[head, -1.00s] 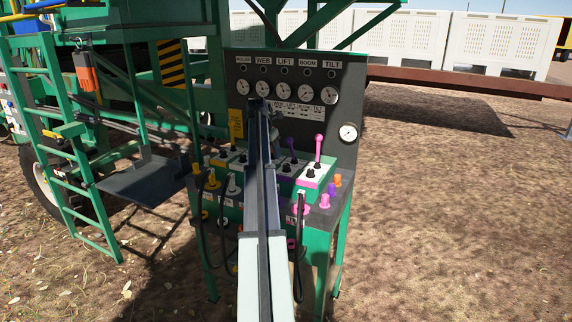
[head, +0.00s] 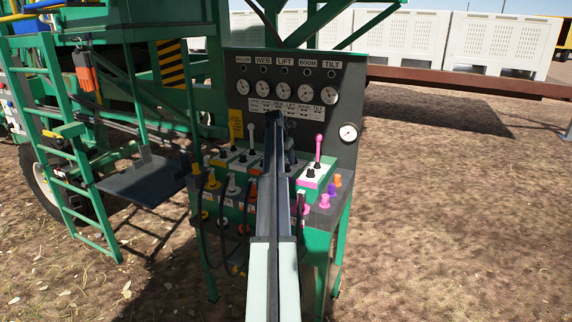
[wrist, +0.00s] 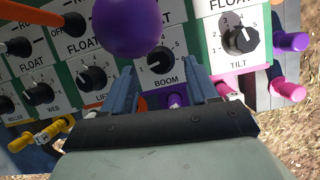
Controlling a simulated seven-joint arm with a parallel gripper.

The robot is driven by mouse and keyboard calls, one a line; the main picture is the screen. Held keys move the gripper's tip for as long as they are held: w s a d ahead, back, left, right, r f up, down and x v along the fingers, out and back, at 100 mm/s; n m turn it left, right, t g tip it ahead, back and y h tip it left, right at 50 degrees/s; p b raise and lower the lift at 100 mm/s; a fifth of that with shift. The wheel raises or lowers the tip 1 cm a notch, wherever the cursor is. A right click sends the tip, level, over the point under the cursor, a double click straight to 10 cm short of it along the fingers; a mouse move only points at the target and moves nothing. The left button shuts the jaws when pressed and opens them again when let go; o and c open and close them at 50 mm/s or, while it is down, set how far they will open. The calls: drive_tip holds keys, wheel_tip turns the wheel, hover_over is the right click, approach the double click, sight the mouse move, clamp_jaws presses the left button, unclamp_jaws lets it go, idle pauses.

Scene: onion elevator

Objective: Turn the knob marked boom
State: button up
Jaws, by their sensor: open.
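The boom knob (wrist: 160,61) is a round black dial on a white panel, with numbers around it and the label BOOM below. In the wrist view it sits between and just beyond the tips of my gripper (wrist: 161,72). My gripper is open, with one finger on each side of the BOOM label. I cannot tell how far the tips are from the panel. A large purple lever ball (wrist: 128,27) is close to the camera, up and left of the knob. In the head view my arm hides the boom knob and most of the gripper.
The tilt knob (wrist: 243,39) is to the right and the lift knob (wrist: 93,78) to the left. A purple plug (wrist: 175,100) sits below the boom label. A pink lever (head: 318,150) stands right of my arm. Gauges (head: 305,91) line the back panel.

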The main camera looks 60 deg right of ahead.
sight(287, 164)
drive_tip(key=shift+x, duration=1.6)
drive_tip(key=c, duration=1.1)
